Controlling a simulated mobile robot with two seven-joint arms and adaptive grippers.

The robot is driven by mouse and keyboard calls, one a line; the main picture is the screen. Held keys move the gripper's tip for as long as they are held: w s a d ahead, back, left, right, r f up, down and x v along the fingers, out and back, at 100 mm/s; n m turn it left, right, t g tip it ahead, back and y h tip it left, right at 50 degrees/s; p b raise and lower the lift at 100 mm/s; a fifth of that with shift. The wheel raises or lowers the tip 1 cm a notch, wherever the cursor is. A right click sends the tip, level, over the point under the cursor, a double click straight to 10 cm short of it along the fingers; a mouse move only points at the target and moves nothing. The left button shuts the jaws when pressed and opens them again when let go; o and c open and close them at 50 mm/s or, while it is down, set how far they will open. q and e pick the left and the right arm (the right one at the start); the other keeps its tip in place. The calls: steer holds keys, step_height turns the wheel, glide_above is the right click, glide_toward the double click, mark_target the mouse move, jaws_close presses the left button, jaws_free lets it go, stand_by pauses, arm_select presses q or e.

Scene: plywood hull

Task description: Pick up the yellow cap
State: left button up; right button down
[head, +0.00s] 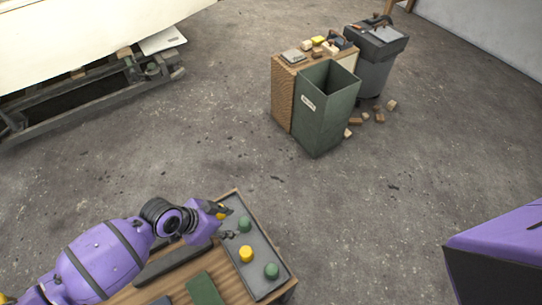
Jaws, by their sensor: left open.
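The yellow cap (246,254) stands on a grey tray (262,288) at the right end of a wooden table, between two green caps. One green cap (244,224) is behind it and the other green cap (271,270) is in front of it to the right. My left gripper (228,223) is open over the tray's left side, just behind and left of the yellow cap and close to the rear green cap. It holds nothing that I can see. My right gripper is not in view.
On the wooden table (177,281) lie a dark bar (165,265) and a green block (204,289). Farther off stand a green bin (325,112), a cluttered wooden cabinet (282,92) and a grey bin (376,70). Wood scraps lie beside them. The floor between is clear.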

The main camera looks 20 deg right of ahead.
arm_select(q)
steer(key=w+a+m+y+b, duration=0.1)
steer(key=w+a+b, duration=0.25)
steer(key=w, duration=0.35)
steer(key=shift+y, duration=0.3)
steer(key=x, duration=0.3)
steer(key=b+x, duration=0.1)
steer(key=x, duration=0.2)
steer(key=shift+w+f, duration=0.25)
steer(key=shift+f, duration=0.05)
steer(key=c, duration=0.9)
steer(key=shift+o, duration=0.2)
steer(key=shift+r, duration=0.1)
